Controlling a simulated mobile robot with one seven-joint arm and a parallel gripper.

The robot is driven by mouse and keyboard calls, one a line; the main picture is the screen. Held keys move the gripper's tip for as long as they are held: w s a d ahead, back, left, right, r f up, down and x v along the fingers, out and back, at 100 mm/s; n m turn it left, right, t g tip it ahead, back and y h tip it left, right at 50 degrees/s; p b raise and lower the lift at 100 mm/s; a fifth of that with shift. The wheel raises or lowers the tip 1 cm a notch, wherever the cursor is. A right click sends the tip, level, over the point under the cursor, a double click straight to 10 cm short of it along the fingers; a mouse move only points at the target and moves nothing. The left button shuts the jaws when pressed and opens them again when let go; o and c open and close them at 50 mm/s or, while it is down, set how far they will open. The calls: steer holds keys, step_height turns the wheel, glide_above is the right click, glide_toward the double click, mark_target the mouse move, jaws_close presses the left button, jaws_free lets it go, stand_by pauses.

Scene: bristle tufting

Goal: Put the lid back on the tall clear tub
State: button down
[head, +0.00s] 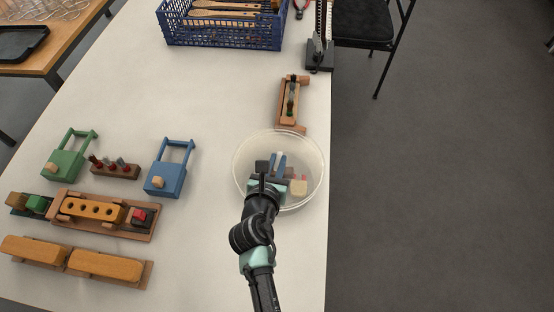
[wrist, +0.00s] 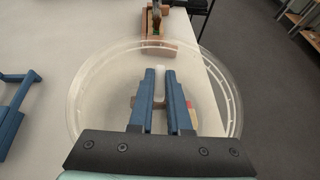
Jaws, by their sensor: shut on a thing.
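A clear round lid (head: 246,150) is at the right edge of the table, and it also fills the middle of the wrist view (wrist: 90,90). My gripper (head: 279,163) is over its middle. In the wrist view, the two blue fingers (wrist: 160,73) are close together on a small pale knob (wrist: 160,70) at their tips. Through the clear plastic I see brown, red and cream pieces below. I cannot make out the tall tub apart from the lid, nor whether the lid touches anything beneath.
A wooden holder (head: 290,103) stands just behind the lid. A blue crate (head: 225,38) with brushes is at the back. Green (head: 66,163) and blue (head: 163,182) padlock-shaped blocks and wooden pieces (head: 96,211) lie left. The table's middle is clear; its right edge is close.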

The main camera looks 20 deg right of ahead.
stand_by(0.3)
steer(key=c, duration=0.8)
jaws_free()
steer(key=shift+o, duration=0.3)
steer(key=o, duration=0.4)
steer(key=shift+o, duration=0.2)
steer(key=shift+r+p, duration=3.55)
steer(key=shift+p, duration=0.6)
